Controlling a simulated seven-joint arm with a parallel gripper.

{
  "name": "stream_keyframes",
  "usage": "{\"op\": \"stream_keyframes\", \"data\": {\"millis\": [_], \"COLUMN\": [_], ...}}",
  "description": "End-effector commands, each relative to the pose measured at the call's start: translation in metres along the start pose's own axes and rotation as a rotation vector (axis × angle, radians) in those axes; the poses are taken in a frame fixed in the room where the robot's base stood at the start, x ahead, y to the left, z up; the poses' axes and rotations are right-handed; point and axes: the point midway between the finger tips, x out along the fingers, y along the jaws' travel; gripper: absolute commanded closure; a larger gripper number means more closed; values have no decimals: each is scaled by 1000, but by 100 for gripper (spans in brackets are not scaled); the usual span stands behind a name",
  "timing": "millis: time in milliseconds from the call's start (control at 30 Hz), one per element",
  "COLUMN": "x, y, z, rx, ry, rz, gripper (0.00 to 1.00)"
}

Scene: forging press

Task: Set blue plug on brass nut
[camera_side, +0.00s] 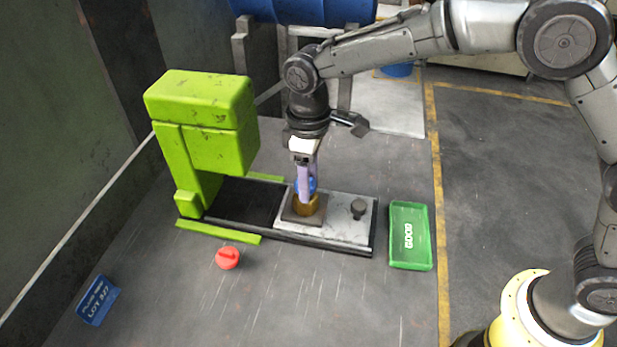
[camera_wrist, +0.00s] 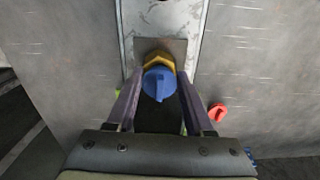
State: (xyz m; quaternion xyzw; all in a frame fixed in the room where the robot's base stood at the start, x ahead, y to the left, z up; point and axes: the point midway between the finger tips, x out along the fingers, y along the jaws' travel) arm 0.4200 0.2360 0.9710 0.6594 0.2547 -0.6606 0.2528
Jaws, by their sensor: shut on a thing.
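The blue plug (camera_side: 312,184) is held between the fingertips of my gripper (camera_side: 305,180), directly over the brass nut (camera_side: 307,206). In the wrist view the blue plug (camera_wrist: 159,84) sits between the two fingers of my gripper (camera_wrist: 160,92) and covers part of the brass nut (camera_wrist: 158,57). The nut rests on a dark square plate on the press's pale slide. The plug's underside is hidden, so I cannot tell whether it touches the nut or hangs just above it.
The green press (camera_side: 205,125) stands left of the nut, with its head raised. A green tray marked GOOD (camera_side: 410,255) is at right. A blue sign (camera_side: 98,300) is front left.

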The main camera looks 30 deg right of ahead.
Motion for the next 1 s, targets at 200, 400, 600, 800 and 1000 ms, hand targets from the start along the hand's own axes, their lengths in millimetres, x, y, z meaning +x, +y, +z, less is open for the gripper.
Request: {"op": "stream_keyframes", "data": {"millis": [200, 400, 600, 800, 1000], "x": [0, 1, 3, 6, 9], "y": [0, 0, 0, 0, 0], "z": [0, 0, 0, 0, 0], "rx": [0, 0, 0, 0, 0], "ry": [0, 0, -1, -1, 0], "rz": [0, 0, 0, 0, 0], "gripper": [65, 65, 65, 65, 65]}}
